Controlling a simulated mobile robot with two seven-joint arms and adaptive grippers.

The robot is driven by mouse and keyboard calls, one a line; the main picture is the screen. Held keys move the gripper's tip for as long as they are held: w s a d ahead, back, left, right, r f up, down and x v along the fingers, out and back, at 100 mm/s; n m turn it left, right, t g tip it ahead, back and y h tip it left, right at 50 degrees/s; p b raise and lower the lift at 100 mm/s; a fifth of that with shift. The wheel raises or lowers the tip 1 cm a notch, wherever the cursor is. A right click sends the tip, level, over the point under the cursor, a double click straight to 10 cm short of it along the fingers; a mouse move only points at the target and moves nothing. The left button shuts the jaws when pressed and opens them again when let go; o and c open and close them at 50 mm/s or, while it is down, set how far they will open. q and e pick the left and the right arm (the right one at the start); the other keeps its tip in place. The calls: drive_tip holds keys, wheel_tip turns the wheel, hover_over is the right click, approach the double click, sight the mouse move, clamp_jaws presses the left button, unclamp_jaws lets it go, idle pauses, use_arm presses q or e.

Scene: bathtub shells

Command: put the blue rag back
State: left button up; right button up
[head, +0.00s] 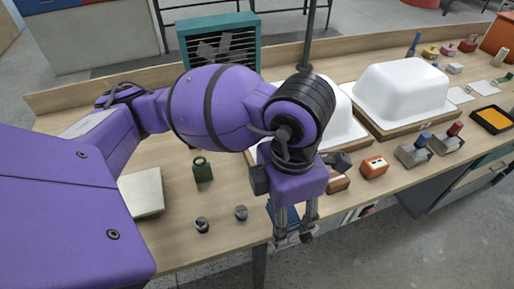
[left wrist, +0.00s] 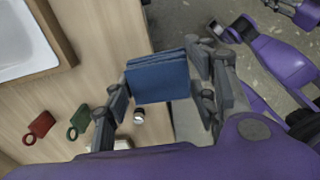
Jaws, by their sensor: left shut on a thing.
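My left gripper (head: 293,235) is over the front edge of the workbench and points down. It is shut on the blue rag (left wrist: 160,78), a folded dark blue cloth held between the fingers in the left wrist view. In the head view only a strip of the rag (head: 292,214) shows between the fingers. The rag appears to hang clear of the bench, partly over the floor. Parts of my purple right arm show at the upper right of the left wrist view; its gripper is not clear there.
White tub shells (head: 402,92) stand on wooden bases. A green weight (head: 202,169), small dark knobs (head: 241,213) and a pale block (head: 142,192) lie on the left bench. Orange (head: 374,166) and grey blocks line the front edge.

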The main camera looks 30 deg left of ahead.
use_arm(q)
drive_tip(key=w+f, duration=0.2)
drive_tip(key=w, duration=0.1)
drive_tip(key=w+a+f, duration=0.1)
drive_tip(key=w+f, duration=0.2)
drive_tip(key=w, duration=0.1)
drive_tip(key=w+a+f, duration=0.1)
drive_tip(key=w+f, duration=0.1)
drive_tip(key=w, duration=0.2)
drive_tip(key=shift+a+f, duration=0.1)
drive_tip(key=shift+f, duration=0.25)
drive_tip(key=shift+w+f, duration=0.3)
drive_tip(key=shift+f, duration=0.1)
drive_tip(key=shift+w+a+f, duration=0.1)
drive_tip(key=shift+w+f, duration=0.05)
drive_tip(key=shift+f, duration=0.75)
drive_tip(key=shift+w+f, duration=0.15)
drive_tip(key=shift+f, duration=0.75)
drive_tip(key=shift+f, duration=0.2)
drive_tip(key=o, duration=1.1)
drive_tip(key=shift+r, duration=0.15)
